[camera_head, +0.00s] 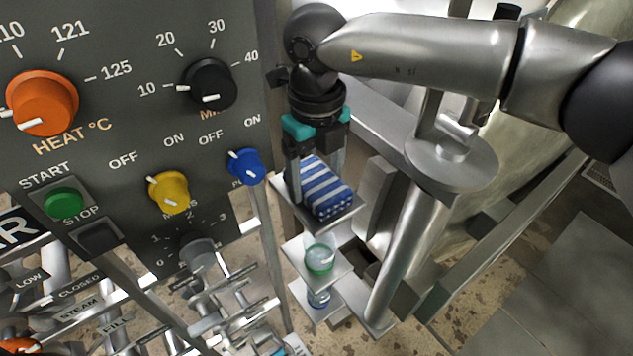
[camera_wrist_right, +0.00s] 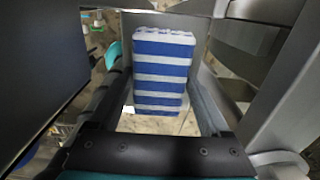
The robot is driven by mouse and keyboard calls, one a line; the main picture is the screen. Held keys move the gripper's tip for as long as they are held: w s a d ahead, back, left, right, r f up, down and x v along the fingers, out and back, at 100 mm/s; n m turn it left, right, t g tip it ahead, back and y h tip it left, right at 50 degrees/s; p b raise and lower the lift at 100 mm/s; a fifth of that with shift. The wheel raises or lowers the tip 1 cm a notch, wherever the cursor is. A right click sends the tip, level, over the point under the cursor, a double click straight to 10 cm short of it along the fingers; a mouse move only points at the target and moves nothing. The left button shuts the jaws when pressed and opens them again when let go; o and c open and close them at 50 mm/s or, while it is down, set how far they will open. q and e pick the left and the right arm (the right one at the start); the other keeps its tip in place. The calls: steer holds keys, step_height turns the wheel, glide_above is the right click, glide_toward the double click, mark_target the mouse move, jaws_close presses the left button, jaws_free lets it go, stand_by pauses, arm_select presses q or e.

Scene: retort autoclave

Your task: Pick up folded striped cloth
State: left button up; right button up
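The folded striped cloth (camera_head: 325,188), blue and white, lies on the top shelf plate (camera_head: 345,217) of a small stand beside the control panel. My right gripper (camera_head: 316,180) points down over it, with one finger on each side of the cloth's upper part. In the right wrist view the cloth (camera_wrist_right: 162,75) lies between the two fingers, with what looks like a gap on each side. The fingers look open; contact with the cloth cannot be made out. My left gripper is not in view.
The control panel (camera_head: 130,130) with knobs stands close to the left of my right gripper. Lower shelves hold a green-rimmed glass jar (camera_head: 320,258) and another blue-toned jar (camera_head: 318,298). A thick metal post (camera_head: 405,255) stands close on the right. Valves and pipes fill the lower left.

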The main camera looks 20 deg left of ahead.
mark_target(320, 182)
steer(key=c, duration=0.6)
steer(key=shift+c, duration=0.2)
steer(key=shift+s+d+r+b, duration=0.15)
steer(key=shift+r+b, duration=0.15)
steer(key=shift+b, duration=0.15)
step_height(320, 182, up, 6)
steer(key=shift+d+r+b, duration=0.15)
steer(key=shift+r+b, duration=0.1)
steer(key=shift+b, duration=0.55)
steer(key=s+d+b, duration=0.5)
steer(key=s+d, duration=0.7)
steer(key=d, duration=0.3)
steer(key=shift+d, duration=0.1)
